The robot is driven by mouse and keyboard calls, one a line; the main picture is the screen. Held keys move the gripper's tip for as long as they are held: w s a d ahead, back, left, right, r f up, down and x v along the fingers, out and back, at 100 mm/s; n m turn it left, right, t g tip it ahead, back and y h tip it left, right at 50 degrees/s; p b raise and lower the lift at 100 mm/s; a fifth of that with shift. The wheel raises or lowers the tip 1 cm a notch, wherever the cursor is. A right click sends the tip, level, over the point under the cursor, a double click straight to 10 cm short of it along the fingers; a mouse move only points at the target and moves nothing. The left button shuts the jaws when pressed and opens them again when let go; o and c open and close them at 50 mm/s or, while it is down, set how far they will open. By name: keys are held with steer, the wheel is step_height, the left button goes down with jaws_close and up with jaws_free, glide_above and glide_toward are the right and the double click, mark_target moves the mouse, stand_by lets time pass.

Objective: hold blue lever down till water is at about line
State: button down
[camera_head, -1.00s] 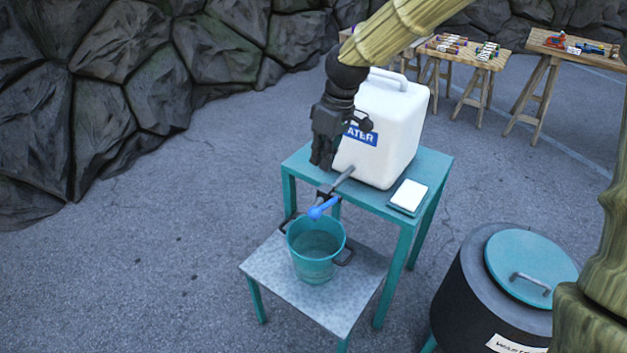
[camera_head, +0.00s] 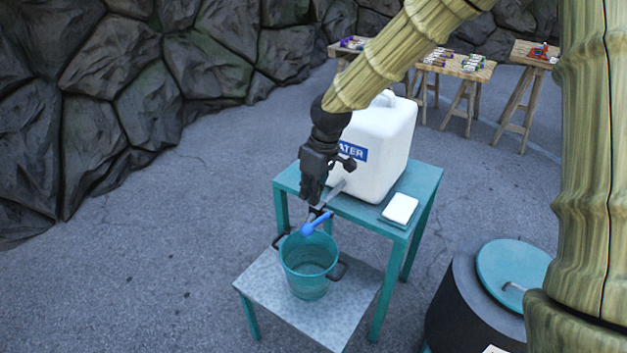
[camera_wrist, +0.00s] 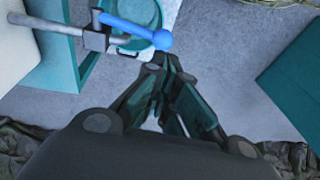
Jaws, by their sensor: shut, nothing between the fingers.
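The blue lever (camera_head: 316,223) sits on the tap at the end of a grey pipe from the white water container (camera_head: 379,150). The lever also shows in the wrist view (camera_wrist: 137,31), with its round knob near my fingertips. My gripper (camera_head: 311,201) is shut and empty, pointing down just above and behind the lever in the head view. I cannot tell whether it touches the lever. The teal bucket (camera_head: 309,282) stands upright under the tap on a lower metal table. Its inside is visible, but I cannot make out a fill line or a clear water level.
The container stands on a teal table (camera_head: 428,190) with a white pad (camera_head: 400,209) beside it. The lower table (camera_head: 262,292) holds the bucket. A dark bin with a teal lid (camera_head: 513,270) is at lower right. Wooden tables (camera_head: 457,68) and a rock wall (camera_head: 140,80) stand behind.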

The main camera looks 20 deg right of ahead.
steer(key=p, duration=0.2)
glide_above(318, 221)
steer(key=s+a, duration=0.2)
steer(key=a, duration=0.2)
steer(key=shift+w+f, duration=0.15)
steer(key=shift+f, duration=3.45)
steer(key=shift+a+b, duration=0.15)
steer(key=shift+b, duration=0.15)
steer(key=shift+w+a+f, duration=0.1)
steer(key=shift+f, duration=0.1)
